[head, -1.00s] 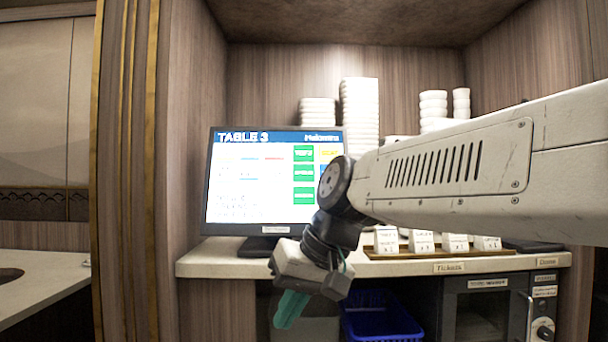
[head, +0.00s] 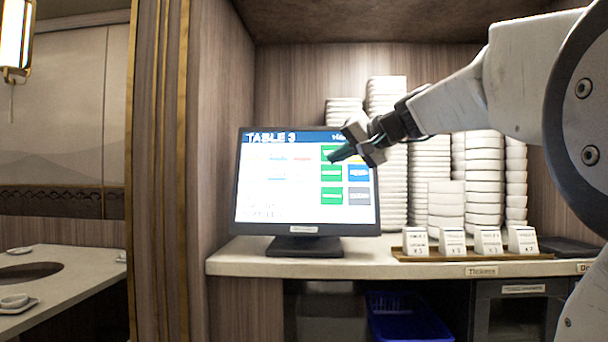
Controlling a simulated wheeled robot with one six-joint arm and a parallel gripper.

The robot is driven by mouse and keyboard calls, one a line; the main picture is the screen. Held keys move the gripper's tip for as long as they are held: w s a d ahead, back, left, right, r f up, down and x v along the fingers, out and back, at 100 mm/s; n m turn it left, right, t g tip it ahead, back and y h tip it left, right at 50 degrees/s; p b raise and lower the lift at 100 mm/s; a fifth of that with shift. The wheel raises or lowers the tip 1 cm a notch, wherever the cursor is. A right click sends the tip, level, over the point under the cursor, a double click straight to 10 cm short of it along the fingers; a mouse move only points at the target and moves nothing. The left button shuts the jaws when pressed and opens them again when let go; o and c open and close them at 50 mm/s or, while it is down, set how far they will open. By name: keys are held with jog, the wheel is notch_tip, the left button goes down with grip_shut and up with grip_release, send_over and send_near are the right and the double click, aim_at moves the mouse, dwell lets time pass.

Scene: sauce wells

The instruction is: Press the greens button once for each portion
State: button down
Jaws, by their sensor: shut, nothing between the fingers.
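A monitor (head: 305,215) stands on the shelf counter under the heading "TABLE 3". Its screen has a column of green buttons, with a blue button (head: 358,173) and a grey button (head: 359,196) to their right. The button labels are too blurred to read. The middle green button (head: 331,173) and lower green button (head: 331,196) show clearly. The top green button (head: 327,151) is partly covered by my gripper (head: 333,157). My gripper is shut and empty, its tip in front of the top green button. I cannot tell whether it touches the screen.
Ticket cards (head: 452,241) stand on a wooden tray (head: 470,256) right of the monitor. Stacks of white bowls (head: 484,180) fill the back. A blue basket (head: 408,318) sits below the counter (head: 285,262). My arm crosses the upper right.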

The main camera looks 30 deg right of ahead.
aim_at(325, 174)
jog(key=w+d+f, duration=0.2)
jog(key=w+d, duration=0.2)
jog(key=w, duration=0.3)
jog(key=shift+d+f, duration=0.3)
jog(key=shift+d, duration=0.05)
dwell(1.9)
jog(key=shift+w+d+f, duration=0.1)
jog(key=shift+w+d, duration=0.1)
jog(key=shift+w, duration=0.1)
jog(key=shift+w+d+f, duration=0.1)
jog(key=shift+w+d, duration=0.1)
jog(key=shift+w, duration=0.1)
dwell(0.7)
jog(key=shift+s, duration=0.1)
jog(key=shift+s+a+r, duration=0.2)
jog(key=shift+s+a, duration=0.25)
jog(key=shift+s, duration=0.1)
